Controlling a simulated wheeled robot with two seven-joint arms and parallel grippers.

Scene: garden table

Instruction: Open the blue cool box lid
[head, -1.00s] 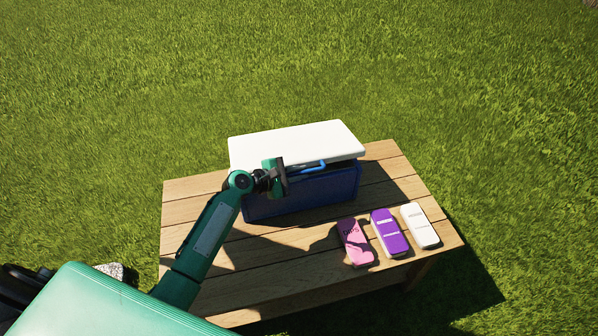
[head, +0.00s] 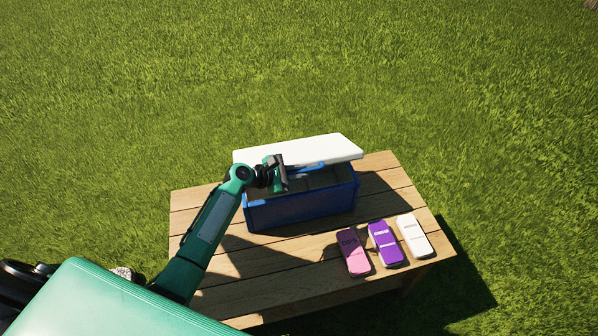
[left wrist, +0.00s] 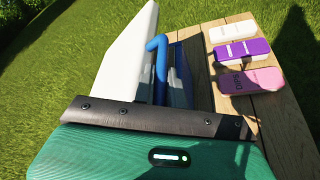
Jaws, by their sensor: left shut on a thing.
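The blue cool box (head: 300,208) stands on the wooden table. Its white lid (head: 310,147) is tilted up at the front edge, and a dark gap shows the inside of the box. A blue handle (head: 312,166) runs along the lid's front edge. My left gripper (head: 279,172) is shut on the handle at the lid's front. In the left wrist view the blue handle (left wrist: 157,62) rises from behind the gripper, beside the white lid (left wrist: 128,60). The gripper's fingertips are hidden there. My right gripper is not in view.
A pink case (head: 353,252), a purple case (head: 385,243) and a white case (head: 413,236) lie on the table (head: 290,275) to the right, in front of the box. Grass surrounds the table. The table's front left part is bare.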

